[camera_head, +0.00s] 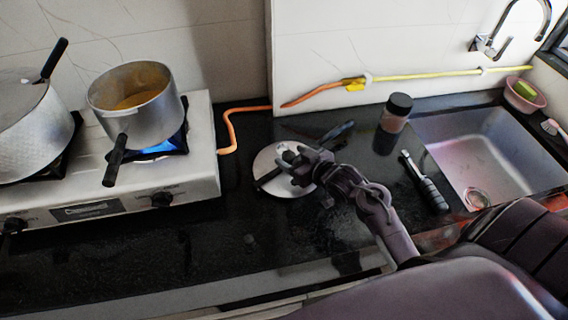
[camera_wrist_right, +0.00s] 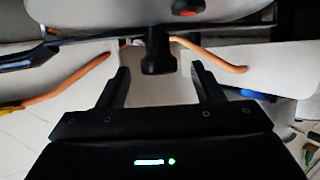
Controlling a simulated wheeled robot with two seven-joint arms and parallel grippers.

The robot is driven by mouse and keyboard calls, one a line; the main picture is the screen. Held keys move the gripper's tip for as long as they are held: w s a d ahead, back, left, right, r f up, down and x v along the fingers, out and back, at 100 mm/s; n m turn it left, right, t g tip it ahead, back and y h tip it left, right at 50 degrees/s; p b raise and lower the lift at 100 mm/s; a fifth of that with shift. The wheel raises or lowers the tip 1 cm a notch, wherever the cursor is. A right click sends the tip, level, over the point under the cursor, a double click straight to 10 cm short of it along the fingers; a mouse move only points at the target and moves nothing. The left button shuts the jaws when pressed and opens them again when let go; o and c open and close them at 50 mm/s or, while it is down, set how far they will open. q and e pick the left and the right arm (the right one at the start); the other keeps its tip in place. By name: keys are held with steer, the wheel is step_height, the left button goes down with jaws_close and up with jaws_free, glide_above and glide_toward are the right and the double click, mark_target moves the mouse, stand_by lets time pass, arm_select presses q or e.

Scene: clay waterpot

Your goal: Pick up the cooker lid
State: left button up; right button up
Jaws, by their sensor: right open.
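The cooker lid (camera_head: 268,185) is a round, light metal disc lying on the dark countertop, right of the stove. My right gripper (camera_head: 289,158) is over the lid and hides part of it, including its middle. In the right wrist view, the two fingers of my right gripper (camera_wrist_right: 158,82) are spread apart with nothing clamped between them. A dark knob-like part (camera_wrist_right: 156,58) shows just beyond the fingertips, roughly centred between them; it looks like the lid's knob. I cannot tell whether the fingers touch the lid. My left gripper is not in view.
A pan (camera_head: 150,118) stands over a blue flame on the stove (camera_head: 203,150), beside a larger pot (camera_head: 35,130). An orange hose (camera_head: 230,125) runs behind the lid. A jar (camera_head: 393,115), a black-handled tool (camera_head: 425,180) and the sink (camera_head: 490,150) lie right. The front counter is clear.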

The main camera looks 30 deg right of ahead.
mark_target(289, 155)
steer(key=x, duration=0.4)
steer(key=shift+a+f, duration=0.1)
steer(key=shift+w, duration=0.1)
steer(key=c, duration=0.8)
jaws_close()
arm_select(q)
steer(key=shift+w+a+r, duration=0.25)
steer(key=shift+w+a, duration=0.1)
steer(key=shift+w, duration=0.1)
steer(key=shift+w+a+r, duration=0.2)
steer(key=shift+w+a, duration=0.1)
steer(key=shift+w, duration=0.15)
